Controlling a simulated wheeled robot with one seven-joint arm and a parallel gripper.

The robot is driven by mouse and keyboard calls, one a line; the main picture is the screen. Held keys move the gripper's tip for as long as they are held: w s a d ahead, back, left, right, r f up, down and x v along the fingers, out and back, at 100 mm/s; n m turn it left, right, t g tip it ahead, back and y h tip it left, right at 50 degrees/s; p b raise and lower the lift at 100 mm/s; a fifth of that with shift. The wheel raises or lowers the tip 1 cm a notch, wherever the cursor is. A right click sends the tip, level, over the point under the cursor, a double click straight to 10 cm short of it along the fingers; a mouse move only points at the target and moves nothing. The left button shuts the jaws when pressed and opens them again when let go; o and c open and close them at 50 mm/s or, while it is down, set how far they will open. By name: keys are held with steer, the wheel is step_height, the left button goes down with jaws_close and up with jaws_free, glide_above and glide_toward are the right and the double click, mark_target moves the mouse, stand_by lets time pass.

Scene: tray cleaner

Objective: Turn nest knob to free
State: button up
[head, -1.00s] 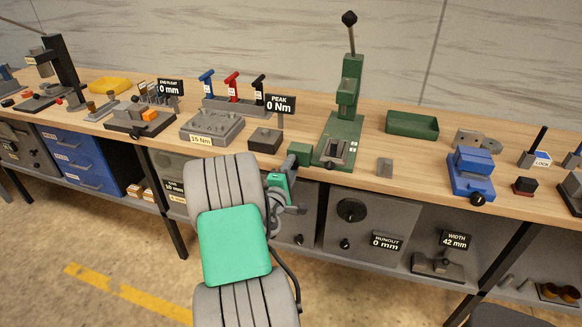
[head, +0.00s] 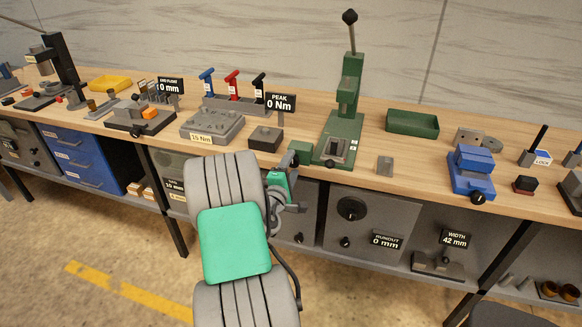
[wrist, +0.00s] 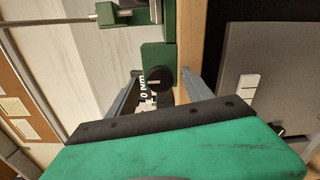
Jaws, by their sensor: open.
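The nest knob (wrist: 163,79) is a round black knob with a white mark, on the face of a small green block (wrist: 153,54) in the wrist view. In the head view that green block (head: 301,151) sits at the left of the green lever press (head: 340,140); the knob's face cannot be made out there. In the wrist view my gripper (wrist: 158,76) is open, one grey finger on either side of the knob. Whether the fingers touch it I cannot tell.
A "PEAK 0 Nm" sign (head: 280,103) on a dark block stands left of the press. A small grey block (head: 385,166) and a blue fixture (head: 472,173) stand to the right. A grey cabinet (head: 370,220) is under the bench top.

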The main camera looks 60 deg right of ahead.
steer(key=s+a+b, duration=0.1)
steer(key=a+b, duration=0.1)
steer(key=a, duration=0.5)
steer(key=shift+a, duration=0.3)
steer(key=shift+s, duration=0.1)
